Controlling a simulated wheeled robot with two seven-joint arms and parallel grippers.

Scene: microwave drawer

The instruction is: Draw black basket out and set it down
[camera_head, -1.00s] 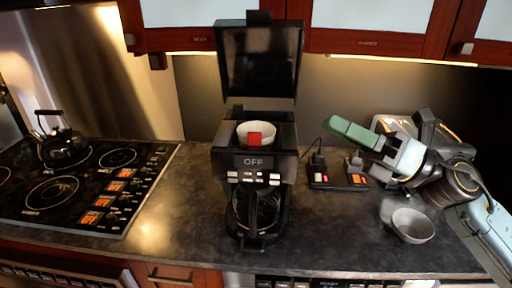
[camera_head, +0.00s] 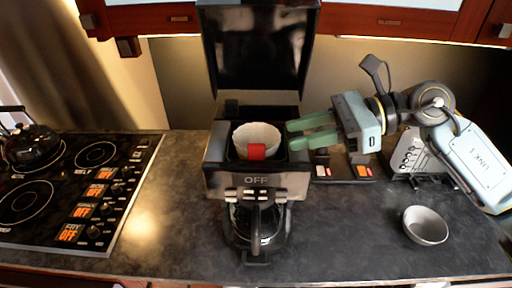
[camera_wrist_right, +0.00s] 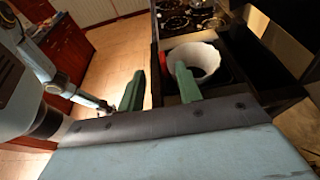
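The coffee maker (camera_head: 257,184) stands on the counter with its black lid (camera_head: 258,50) raised. A white fluted cup (camera_head: 262,136) with a red tab (camera_head: 257,152) sits in its open top; it also shows in the right wrist view (camera_wrist_right: 203,58). I cannot tell a black basket apart from the black housing around this cup. My left gripper is outside the head view; a pale arm end (camera_wrist_right: 103,106) shows small in the wrist view.
A glass carafe (camera_head: 255,225) sits under the machine's front. A toaster (camera_head: 420,158) and a grey bowl (camera_head: 426,225) stand to the right. The stove (camera_head: 75,190) with a kettle (camera_head: 30,143) is at left. Bare counter (camera_head: 165,225) lies between stove and machine.

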